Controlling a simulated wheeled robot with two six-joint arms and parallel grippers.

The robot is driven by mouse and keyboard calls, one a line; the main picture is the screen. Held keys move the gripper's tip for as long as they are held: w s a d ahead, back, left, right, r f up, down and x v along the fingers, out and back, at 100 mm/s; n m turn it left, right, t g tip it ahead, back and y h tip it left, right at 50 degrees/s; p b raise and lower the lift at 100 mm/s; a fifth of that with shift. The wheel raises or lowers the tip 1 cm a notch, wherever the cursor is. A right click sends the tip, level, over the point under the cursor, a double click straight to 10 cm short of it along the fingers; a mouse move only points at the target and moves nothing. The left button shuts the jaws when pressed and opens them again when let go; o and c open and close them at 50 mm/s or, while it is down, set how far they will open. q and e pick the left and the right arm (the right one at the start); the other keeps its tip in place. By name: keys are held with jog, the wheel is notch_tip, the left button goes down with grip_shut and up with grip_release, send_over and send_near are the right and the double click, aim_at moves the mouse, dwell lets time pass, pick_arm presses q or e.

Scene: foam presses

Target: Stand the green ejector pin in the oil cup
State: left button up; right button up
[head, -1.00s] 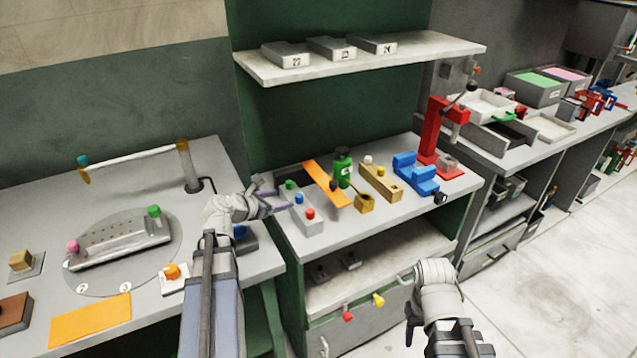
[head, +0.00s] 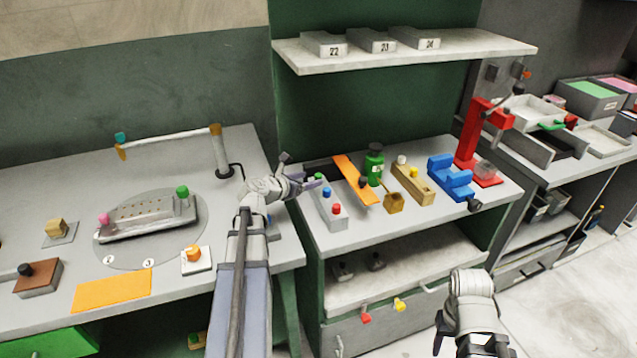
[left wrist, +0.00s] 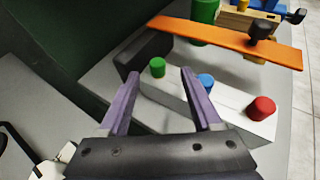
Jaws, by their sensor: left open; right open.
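The green ejector pin (head: 318,177) appears as a green knob at the far-left end of a pale grey block; it also shows in the left wrist view (left wrist: 157,67). My left gripper (head: 303,171) is open and empty. In the left wrist view its purple fingers point toward the green pin, which appears between the tips (left wrist: 162,71); I cannot tell whether they touch it. The oil cup seems to be the small brass cup (head: 393,204), right of the block. My right gripper (head: 441,336) is low at the front, open, mostly hidden behind its wrist.
Blue (head: 327,192) and red (head: 337,210) pins share the block (head: 332,219). An orange strip (head: 352,177), green bottle (head: 374,166), brass block (head: 412,183), blue fixture (head: 452,178) and red press (head: 470,140) stand close by. A shelf (head: 400,55) hangs above.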

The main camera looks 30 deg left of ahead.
aim_at(316, 178)
pick_arm(q)
jog(key=x, duration=0.2)
jog(key=b+x, duration=0.1)
jog(key=x, duration=0.1)
jog(key=shift+w+a+f+b, duration=0.1)
jog(key=shift+a+f+b, duration=0.1)
jog(key=shift+f+b, duration=0.1)
grip_shut()
